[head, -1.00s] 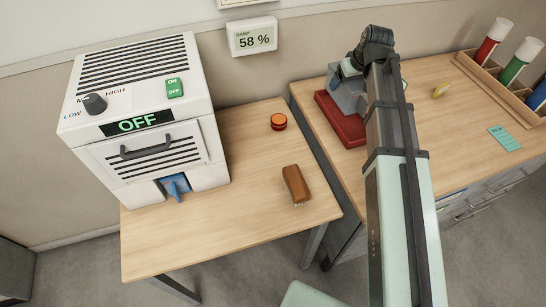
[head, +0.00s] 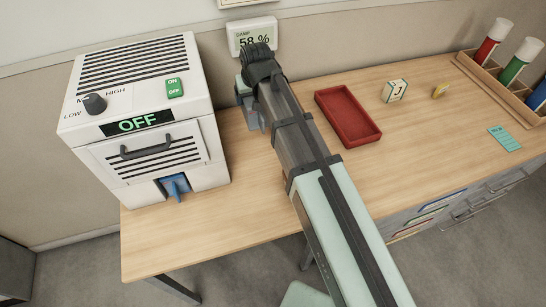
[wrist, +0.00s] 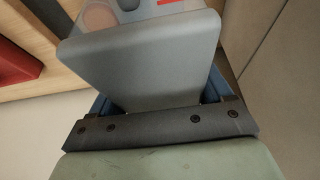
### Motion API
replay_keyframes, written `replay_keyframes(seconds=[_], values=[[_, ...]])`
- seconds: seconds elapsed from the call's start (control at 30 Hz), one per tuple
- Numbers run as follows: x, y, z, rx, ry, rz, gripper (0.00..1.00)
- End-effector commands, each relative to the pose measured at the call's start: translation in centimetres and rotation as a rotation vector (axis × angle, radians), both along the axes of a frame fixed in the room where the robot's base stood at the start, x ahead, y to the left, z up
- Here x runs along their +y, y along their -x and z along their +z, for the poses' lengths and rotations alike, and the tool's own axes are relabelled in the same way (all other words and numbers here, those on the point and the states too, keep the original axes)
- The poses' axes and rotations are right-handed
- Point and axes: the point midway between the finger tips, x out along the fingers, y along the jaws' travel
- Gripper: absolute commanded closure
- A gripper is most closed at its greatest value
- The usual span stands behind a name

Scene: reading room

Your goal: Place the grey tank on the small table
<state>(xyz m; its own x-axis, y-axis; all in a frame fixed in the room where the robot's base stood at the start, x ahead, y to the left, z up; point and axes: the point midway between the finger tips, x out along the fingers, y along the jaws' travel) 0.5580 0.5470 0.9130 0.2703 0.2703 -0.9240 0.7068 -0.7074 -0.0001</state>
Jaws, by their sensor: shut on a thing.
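The grey tank (wrist: 150,60) fills the middle of the wrist view, with my gripper (wrist: 158,97) shut on it. Its blue fingers show at both sides of the tank. In the head view a little of the grey tank (head: 246,103) shows at the end of my arm, over the back right part of the small table (head: 165,232). The tank appears held above the tabletop, but the gap cannot be judged. My arm hides the right part of the small table.
The white dehumidifier (head: 140,130), reading OFF, stands on the small table's left. The larger desk (head: 420,165) holds a red tray (head: 348,118), a block marked J (head: 394,91) and a tube rack (head: 497,75). The small table's front strip is clear.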

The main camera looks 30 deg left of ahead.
Motion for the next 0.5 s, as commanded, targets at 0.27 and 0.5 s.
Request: replay_keyframes(seconds=[0.27, 0.5], values=[[1.8, 2.0, -0.5, -0.001, 0.001, 0.001, 0.56], [1.8, 2.1, -3.1, 0.001, 0.002, 0.0, 0.56]])
